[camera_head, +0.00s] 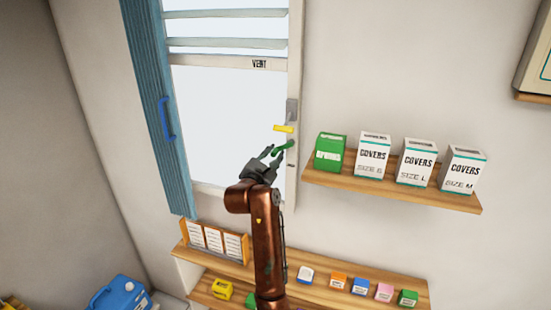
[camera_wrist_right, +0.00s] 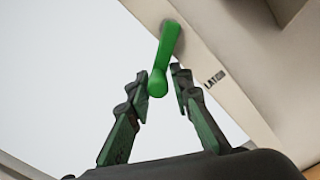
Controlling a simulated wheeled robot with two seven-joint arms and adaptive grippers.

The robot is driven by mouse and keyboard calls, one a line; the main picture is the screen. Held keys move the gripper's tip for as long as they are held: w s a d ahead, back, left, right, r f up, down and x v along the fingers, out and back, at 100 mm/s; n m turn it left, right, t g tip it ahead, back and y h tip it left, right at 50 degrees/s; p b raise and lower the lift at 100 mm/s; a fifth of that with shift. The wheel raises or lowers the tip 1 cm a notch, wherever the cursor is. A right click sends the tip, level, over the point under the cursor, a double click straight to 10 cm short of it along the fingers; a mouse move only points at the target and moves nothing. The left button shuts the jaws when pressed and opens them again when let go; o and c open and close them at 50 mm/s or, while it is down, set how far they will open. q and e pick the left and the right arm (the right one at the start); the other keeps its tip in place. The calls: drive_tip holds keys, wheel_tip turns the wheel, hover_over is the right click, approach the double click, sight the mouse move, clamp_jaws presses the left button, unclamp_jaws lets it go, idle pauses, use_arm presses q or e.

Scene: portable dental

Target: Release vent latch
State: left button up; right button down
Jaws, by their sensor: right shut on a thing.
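The vent (camera_head: 240,63) is a white-framed window with slats, marked "VENT", on the back wall. A green latch handle (camera_head: 283,147) sits on the right side of its frame, tilted in the head view. In the right wrist view the green latch (camera_wrist_right: 167,45) points down between the fingers, beside a partly readable label (camera_wrist_right: 214,78) that looks like "LATCH". My right gripper (camera_head: 268,154) is shut on the latch's rounded end; its fingers (camera_wrist_right: 157,77) lie on both sides of it. My left gripper is out of view.
A yellow handle (camera_head: 284,128) is just above the latch. A wooden shelf (camera_head: 400,188) with a green box and several cover boxes is close on the right. A lower shelf (camera_head: 330,293) holds small coloured boxes. A blue blind (camera_head: 155,100) hangs left of the window.

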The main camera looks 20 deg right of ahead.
drive_tip(key=shift+r, duration=0.55)
drive_tip(key=c, duration=1.9)
unclamp_jaws()
drive_tip(key=shift+o, duration=0.3)
drive_tip(key=shift+s+f, duration=0.1)
